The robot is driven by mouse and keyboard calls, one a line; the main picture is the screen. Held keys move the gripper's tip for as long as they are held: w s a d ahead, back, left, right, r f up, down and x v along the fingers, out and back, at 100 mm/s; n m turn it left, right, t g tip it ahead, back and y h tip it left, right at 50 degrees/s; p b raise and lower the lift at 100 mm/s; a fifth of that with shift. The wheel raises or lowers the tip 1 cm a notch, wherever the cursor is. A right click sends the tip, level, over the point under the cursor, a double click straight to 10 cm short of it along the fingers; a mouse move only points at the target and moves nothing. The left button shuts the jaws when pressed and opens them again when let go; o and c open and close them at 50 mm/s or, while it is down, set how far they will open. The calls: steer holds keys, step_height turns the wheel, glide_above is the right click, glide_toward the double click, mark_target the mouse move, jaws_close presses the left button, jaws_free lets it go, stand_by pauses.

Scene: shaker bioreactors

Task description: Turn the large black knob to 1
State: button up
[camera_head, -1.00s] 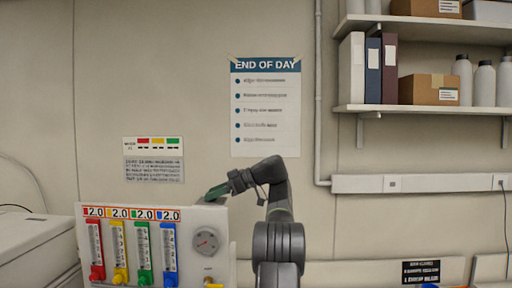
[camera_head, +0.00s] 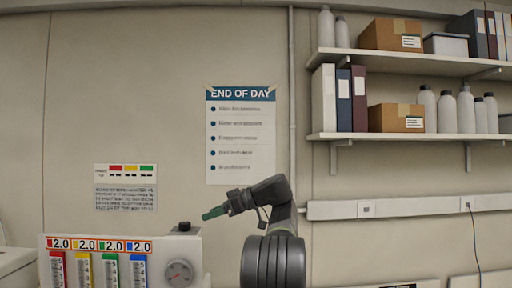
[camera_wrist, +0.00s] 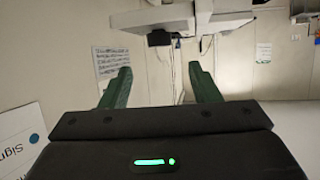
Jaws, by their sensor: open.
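A black knob (camera_head: 184,226) sits on top of the white panel box (camera_head: 200,246), near its right end. It is small in the head view and its setting cannot be read. My gripper (camera_head: 205,214) is just right of and slightly above the knob, pointing left and a little down, apart from it. In the wrist view my gripper (camera_wrist: 160,70) shows two green fingers spread apart with nothing between them. Beyond the fingertips, a dark block (camera_wrist: 159,38) shows against a pale box; it looks like the knob seen upside down, but I cannot be sure.
The panel front carries several coloured flow tubes and a round gauge (camera_head: 178,273); its lower part is cut off. An END OF DAY poster (camera_head: 240,135) hangs on the wall behind. Shelves (camera_head: 400,136) with binders, boxes and bottles are at the right.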

steer(key=w+d+r+t+y, duration=0.1)
steer(key=w+d+r+t, duration=0.2)
steer(key=d+r+t, duration=0.3)
steer(key=w+d+r+m+t+y, duration=0.1)
steer(key=w+d+r+t, duration=0.3)
steer(key=r, duration=1.1)
steer(key=shift+d+t+y, duration=0.3)
steer(key=shift+d+t, duration=1.25)
steer(key=shift+t, duration=0.55)
